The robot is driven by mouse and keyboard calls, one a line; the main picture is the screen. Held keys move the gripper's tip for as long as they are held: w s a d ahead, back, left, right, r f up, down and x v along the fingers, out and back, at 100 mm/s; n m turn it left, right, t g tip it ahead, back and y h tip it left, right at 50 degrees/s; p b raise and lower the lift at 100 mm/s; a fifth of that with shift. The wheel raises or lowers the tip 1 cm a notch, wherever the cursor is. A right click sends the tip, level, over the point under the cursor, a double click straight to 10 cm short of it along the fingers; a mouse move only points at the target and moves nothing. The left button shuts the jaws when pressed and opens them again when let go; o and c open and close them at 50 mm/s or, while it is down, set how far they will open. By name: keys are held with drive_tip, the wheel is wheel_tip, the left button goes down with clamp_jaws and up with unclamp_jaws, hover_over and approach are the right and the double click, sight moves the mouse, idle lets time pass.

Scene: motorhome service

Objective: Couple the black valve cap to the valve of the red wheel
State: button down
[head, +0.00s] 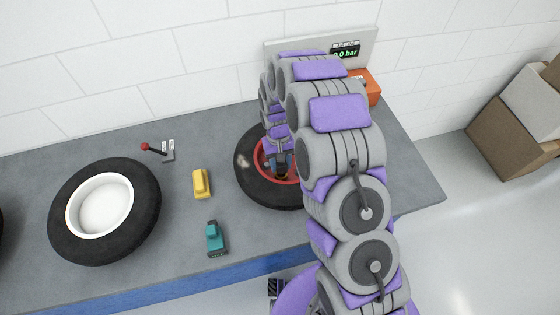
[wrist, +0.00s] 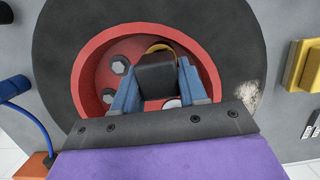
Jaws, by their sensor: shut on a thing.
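The red wheel (head: 252,186) lies flat on the grey bench, a black tyre around a red rim (wrist: 92,62). My gripper (head: 281,172) is over the rim. In the wrist view its two blue fingers (wrist: 157,82) are shut on the black valve cap (wrist: 155,70), a dark block. A yellow-gold curved edge (wrist: 160,47) shows just behind the cap; I cannot tell whether it belongs to the cap or the wheel. The valve is not clearly visible, and whether the cap touches it cannot be told.
A white-rimmed wheel (head: 101,204), a yellow block (head: 201,184), a teal block (head: 215,238) and a red-knobbed lever (head: 158,150) sit left on the bench (head: 160,262). Behind my arm are an orange box (head: 372,87) and a display reading 0.0 bar (head: 345,52). Cardboard boxes (head: 510,128) stand right.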

drive_tip(key=shift+w+x, duration=0.25)
drive_tip(key=shift+x, duration=0.95)
drive_tip(key=c, duration=0.9)
unclamp_jaws()
drive_tip(key=shift+c, duration=0.2)
drive_tip(key=o, duration=0.4)
drive_tip(key=shift+d, duration=0.2)
drive_tip(key=shift+a+f, duration=0.1)
drive_tip(key=shift+a, duration=0.1)
